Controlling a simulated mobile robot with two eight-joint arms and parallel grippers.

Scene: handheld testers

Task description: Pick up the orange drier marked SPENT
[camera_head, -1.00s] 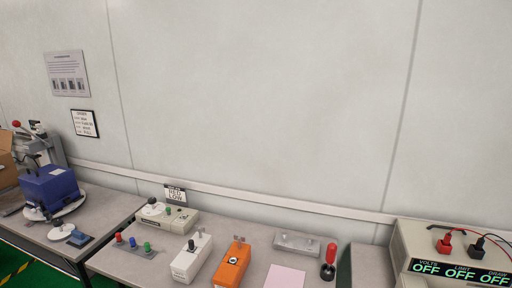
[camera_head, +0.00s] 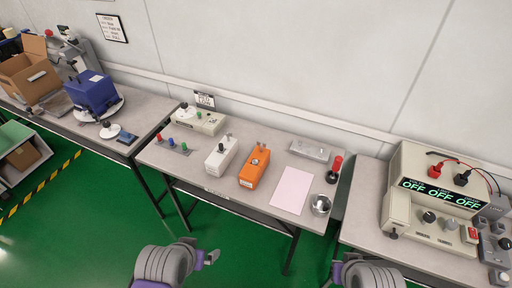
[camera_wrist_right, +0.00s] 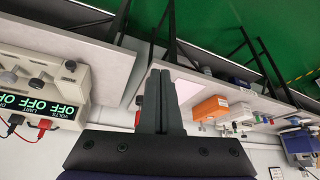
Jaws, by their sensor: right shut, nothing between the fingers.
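My right gripper (camera_wrist_right: 163,75) is shut and empty, apart from the drier, in front of the tables.
A pink sheet (camera_head: 292,190), a metal cup (camera_head: 320,205), a red-handled tool (camera_head: 335,168) and a grey block (camera_head: 310,150) lie right of the drier. A tester (camera_head: 205,122) and coloured knobs (camera_head: 173,144) are left. A power supply (camera_head: 430,205) stands on the right table.

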